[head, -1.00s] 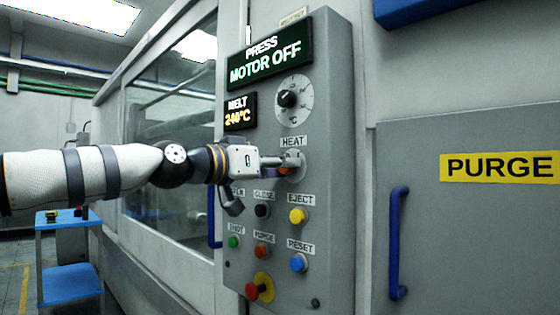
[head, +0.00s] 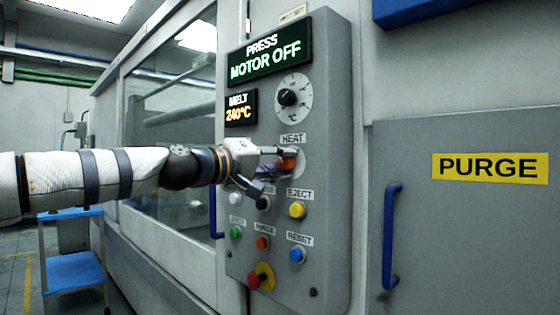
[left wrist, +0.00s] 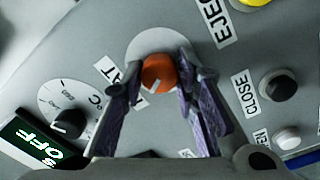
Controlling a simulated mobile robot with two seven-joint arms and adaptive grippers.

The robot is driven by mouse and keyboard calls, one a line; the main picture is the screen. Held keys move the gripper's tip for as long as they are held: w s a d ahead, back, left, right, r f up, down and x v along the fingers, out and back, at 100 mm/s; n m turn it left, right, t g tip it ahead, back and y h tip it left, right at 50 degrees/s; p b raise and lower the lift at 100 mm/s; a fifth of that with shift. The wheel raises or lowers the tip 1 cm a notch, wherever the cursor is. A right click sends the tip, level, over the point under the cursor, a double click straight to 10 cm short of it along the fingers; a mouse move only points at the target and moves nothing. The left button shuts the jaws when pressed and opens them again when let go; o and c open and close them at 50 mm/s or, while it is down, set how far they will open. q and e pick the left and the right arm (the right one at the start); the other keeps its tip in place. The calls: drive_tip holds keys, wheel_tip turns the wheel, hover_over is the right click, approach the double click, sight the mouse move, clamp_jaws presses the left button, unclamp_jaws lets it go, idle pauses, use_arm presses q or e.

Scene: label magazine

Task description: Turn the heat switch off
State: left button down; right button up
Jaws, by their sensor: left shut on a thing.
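The heat switch (head: 288,160) is an orange-red knob on a pale round plate, under the HEAT label (head: 292,139) on the grey control panel. My left gripper (head: 284,161) is at the switch, its arm coming in from the left. In the left wrist view the orange knob (left wrist: 158,72) sits between the tips of my left gripper (left wrist: 160,80), which is shut on it. A pale mark shows on the knob's face. My right gripper is in no view.
A temperature dial (head: 289,97) is above the switch. Push buttons, such as the yellow EJECT button (head: 297,209) and the blue RESET button (head: 297,256), are close below. A blue handle (head: 391,236) stands out from the door at the right.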

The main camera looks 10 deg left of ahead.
use_arm(q)
drive_tip(key=shift+n, duration=0.7)
drive_tip(key=c, duration=1.2)
unclamp_jaws()
drive_tip(key=shift+d, duration=0.1)
drive_tip(key=shift+c, duration=0.2)
drive_tip(key=v, duration=1.2)
drive_tip(key=shift+f, duration=0.15)
